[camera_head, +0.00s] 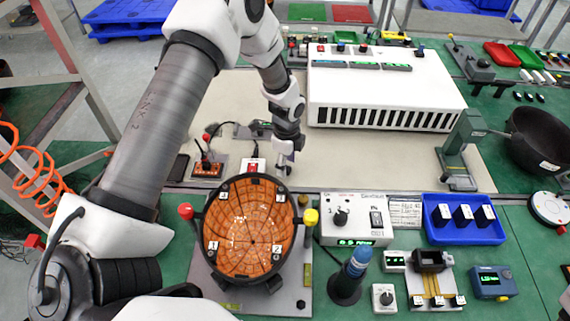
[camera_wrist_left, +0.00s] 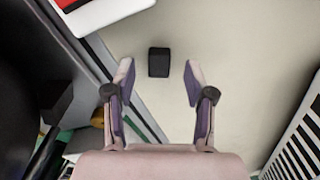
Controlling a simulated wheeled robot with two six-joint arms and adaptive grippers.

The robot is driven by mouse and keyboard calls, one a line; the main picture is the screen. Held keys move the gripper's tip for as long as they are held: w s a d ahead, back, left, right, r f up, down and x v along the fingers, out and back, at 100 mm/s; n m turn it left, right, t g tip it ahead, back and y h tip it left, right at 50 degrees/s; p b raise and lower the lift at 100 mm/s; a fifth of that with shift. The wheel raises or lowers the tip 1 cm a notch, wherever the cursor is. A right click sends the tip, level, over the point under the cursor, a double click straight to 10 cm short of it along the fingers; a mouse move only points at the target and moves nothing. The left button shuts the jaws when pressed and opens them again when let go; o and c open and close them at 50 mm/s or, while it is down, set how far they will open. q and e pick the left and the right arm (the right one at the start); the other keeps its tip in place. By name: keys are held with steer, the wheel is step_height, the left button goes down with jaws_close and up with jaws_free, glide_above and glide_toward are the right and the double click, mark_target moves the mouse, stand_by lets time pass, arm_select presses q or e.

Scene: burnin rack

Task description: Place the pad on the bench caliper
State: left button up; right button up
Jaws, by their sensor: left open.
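A small black block (camera_wrist_left: 159,62), likely the pad, lies on the beige mat in the left wrist view. My left gripper (camera_wrist_left: 160,75) is open, with one finger on each side of the block in that picture and nothing held. In the head view the left gripper (camera_head: 284,166) points down over the mat, behind the round orange grid plate; I cannot make out the block there. My right gripper is not in view.
The orange grid plate (camera_head: 248,228) is in front of the gripper. The mat's middle (camera_head: 370,160) is clear.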

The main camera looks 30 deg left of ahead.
arm_select(q)
steer(key=shift+s+a+f, duration=0.25)
steer(key=shift+a+f, duration=0.05)
steer(key=shift+f, duration=0.3)
steer(key=shift+w+d, duration=0.1)
steer(key=shift+w, duration=0.05)
steer(key=shift+w+d, duration=0.1)
steer(key=shift+d, duration=0.15)
steer(key=c, duration=0.5)
steer(key=shift+c, duration=1.3)
steer(key=shift+a, duration=0.2)
steer(key=shift+c, duration=0.2)
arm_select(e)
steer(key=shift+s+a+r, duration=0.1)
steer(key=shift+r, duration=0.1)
arm_select(q)
steer(key=shift+d, duration=0.1)
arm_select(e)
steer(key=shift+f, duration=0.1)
